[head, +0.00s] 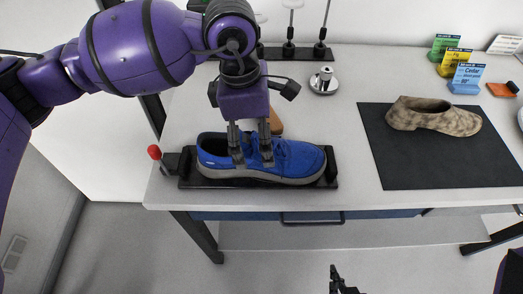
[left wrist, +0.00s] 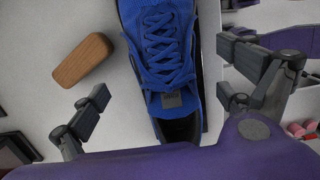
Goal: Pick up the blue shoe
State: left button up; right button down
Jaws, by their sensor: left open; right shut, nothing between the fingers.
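The blue shoe (head: 298,160) rests on a black cradle (head: 331,178) near the table's front edge, its heel to the left. My left gripper (head: 251,157) is open over the shoe and points down. In the left wrist view the blue shoe (left wrist: 162,50) shows its laces, grey tongue label and dark opening. The left gripper's fingers (left wrist: 162,103) stand apart on either side of it, with gaps visible. I cannot tell how low the fingertips are. My right gripper (head: 341,283) shows only partly at the bottom edge, shut and away from the table.
A wooden block (left wrist: 82,60) lies beside the shoe, partly hidden behind my left gripper in the head view. A red-knobbed lever (head: 155,152) stands at the cradle's left. A tan shoe (head: 433,116) lies on a dark mat (head: 440,165). Coloured cards (head: 466,77) stand at the back right.

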pick_arm(q)
jog(key=shift+s+d+f, duration=0.2)
jog(key=shift+f, duration=0.3)
jog(key=shift+s+d+f, duration=0.15)
jog(key=shift+f, duration=0.3)
jog(key=f, duration=0.2)
jog(key=shift+w+d+f+p, duration=0.15)
jog(key=shift+d+f+p, duration=0.1)
jog(key=shift+f+p, duration=0.1)
jog(key=shift+f, duration=0.45)
pick_arm(e)
jog(key=shift+a+r, duration=0.1)
jog(key=shift+r, duration=0.3)
pick_arm(q)
jog(key=c, duration=1.6)
pick_arm(e)
jog(key=shift+s+f, duration=0.1)
jog(key=shift+s, duration=0.05)
pick_arm(q)
jog(key=shift+r, duration=0.1)
